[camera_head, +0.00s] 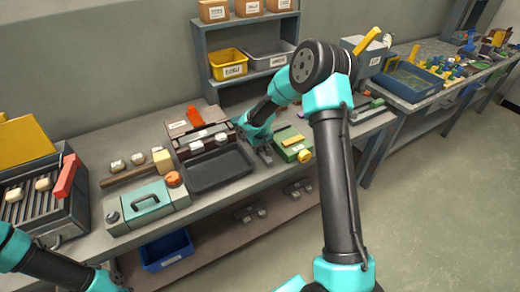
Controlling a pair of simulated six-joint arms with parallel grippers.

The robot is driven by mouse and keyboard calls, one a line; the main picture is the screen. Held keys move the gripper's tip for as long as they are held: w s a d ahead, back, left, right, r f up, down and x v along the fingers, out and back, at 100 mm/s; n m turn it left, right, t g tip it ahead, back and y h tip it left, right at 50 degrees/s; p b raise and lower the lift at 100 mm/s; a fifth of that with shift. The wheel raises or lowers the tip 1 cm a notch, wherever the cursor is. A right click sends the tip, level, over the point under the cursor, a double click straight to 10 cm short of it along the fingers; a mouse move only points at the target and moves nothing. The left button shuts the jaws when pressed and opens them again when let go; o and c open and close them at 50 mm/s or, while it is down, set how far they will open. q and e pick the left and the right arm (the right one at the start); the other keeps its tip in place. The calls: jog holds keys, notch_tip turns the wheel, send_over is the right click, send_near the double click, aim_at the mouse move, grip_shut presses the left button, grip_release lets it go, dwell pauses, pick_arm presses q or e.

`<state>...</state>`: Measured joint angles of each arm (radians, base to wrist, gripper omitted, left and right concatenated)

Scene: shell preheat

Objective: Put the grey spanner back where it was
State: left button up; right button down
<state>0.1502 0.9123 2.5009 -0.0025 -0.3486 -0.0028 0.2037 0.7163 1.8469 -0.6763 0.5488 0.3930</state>
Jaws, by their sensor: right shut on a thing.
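My right gripper (265,154) is low over the middle workbench, between the black tray and the green box. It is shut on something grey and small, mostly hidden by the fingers. It appears to be the grey spanner, but its outline is not clear. My left arm shows at the lower left, and its gripper is not in view.
The workbench (90,235) holds a black tray (218,170), an open brown toolbox (183,135), a teal case (147,202), a wooden mallet (135,172) and a green box (291,146). A grill-like heater (45,190) stands left. A shelf (250,88) stands behind.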

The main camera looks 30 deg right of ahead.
jog(key=c, duration=0.9)
grip_release()
jog(key=shift+f, duration=0.1)
jog(key=r, duration=1.2)
jog(key=shift+s+r, duration=0.15)
jog(key=shift+s, duration=0.2)
